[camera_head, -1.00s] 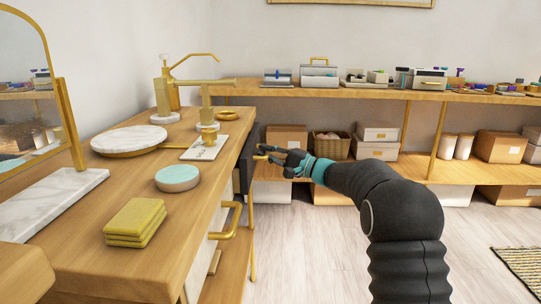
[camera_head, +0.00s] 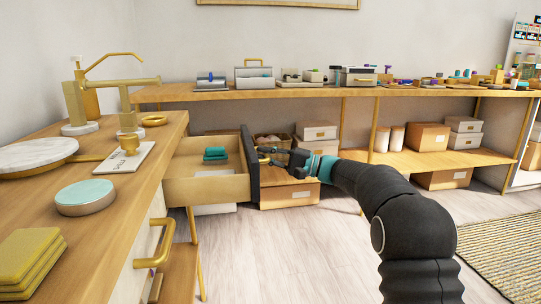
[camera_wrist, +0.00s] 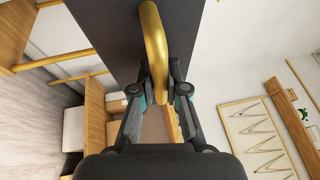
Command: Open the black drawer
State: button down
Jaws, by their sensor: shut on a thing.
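The black drawer (camera_head: 250,165) stands pulled out from the wooden counter at the left. Its wooden side (camera_head: 207,190) and interior show, with a teal item (camera_head: 215,154) inside. My gripper (camera_head: 268,155) is at the outer face of the black front, shut on its gold handle. In the wrist view, the curved gold handle (camera_wrist: 155,45) runs between the fingers of my gripper (camera_wrist: 158,88), against the black front (camera_wrist: 115,35). The exact finger contact is partly hidden.
The counter (camera_head: 130,185) holds a round teal-topped tin (camera_head: 86,198), yellow cloths (camera_head: 30,258) and a gold press. A long shelf (camera_head: 330,92) with boxes stands behind. The floor (camera_head: 300,250) in front is clear.

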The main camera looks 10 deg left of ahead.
jog(key=shift+d, duration=0.1)
jog(key=c, duration=1.2)
grip_release()
jog(key=d, duration=0.4)
jog(key=d+f, duration=0.1)
jog(key=d, duration=0.3)
jog(key=d+f, duration=0.1)
jog(key=d, duration=0.3)
jog(key=shift+s, duration=0.2)
